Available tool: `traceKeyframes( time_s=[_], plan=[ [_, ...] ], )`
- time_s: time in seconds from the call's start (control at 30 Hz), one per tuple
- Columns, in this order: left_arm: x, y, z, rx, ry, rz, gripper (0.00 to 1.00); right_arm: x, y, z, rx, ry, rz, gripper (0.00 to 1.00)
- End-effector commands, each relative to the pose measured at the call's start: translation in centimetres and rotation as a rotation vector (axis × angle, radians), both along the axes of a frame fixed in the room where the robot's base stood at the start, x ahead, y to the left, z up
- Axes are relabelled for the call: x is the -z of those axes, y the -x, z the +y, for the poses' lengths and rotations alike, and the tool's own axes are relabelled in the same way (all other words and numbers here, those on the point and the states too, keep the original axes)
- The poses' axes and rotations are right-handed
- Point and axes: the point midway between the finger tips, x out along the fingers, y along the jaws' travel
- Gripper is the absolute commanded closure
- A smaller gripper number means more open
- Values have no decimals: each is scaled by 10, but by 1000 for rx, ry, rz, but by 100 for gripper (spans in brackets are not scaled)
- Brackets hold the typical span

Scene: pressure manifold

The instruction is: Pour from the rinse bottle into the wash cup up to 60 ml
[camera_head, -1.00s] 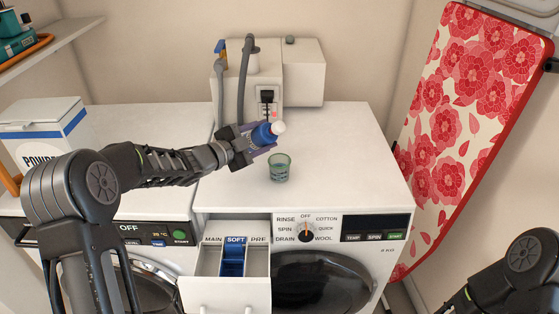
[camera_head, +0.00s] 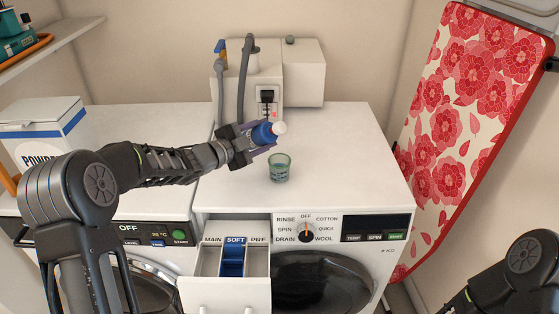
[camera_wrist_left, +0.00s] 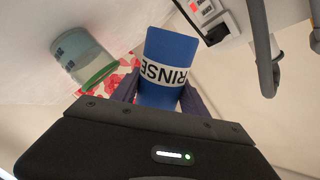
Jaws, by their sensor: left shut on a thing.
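The blue rinse bottle (camera_head: 264,133) with a white cap is held by my left gripper (camera_head: 250,141) above the white worktop. It is tilted with its cap end up and to the right. In the left wrist view the bottle (camera_wrist_left: 168,65) shows a white RINSE label between the fingers. The wash cup (camera_head: 279,168), clear and greenish, stands upright on the worktop, right of and nearer than the bottle. It also shows in the left wrist view (camera_wrist_left: 84,60), with liquid-like tint and markings too small to read. No stream shows. My right gripper is out of view.
A detergent drawer (camera_head: 232,262) stands open at the front of the washer. A socket with a black plug (camera_head: 267,98) and grey hoses (camera_head: 243,85) are behind the bottle. A powder box (camera_head: 45,128) is at left, an ironing board (camera_head: 470,120) at right. The worktop around the cup is clear.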

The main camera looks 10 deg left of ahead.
Motion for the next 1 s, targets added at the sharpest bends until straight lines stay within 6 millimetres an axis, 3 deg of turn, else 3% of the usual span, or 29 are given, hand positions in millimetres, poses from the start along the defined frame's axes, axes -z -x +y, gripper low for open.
traceKeyframes(
  time_s=[1.0],
  plan=[
    [0,0,-1,0,-55,-26,95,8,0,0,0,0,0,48]
  ],
)
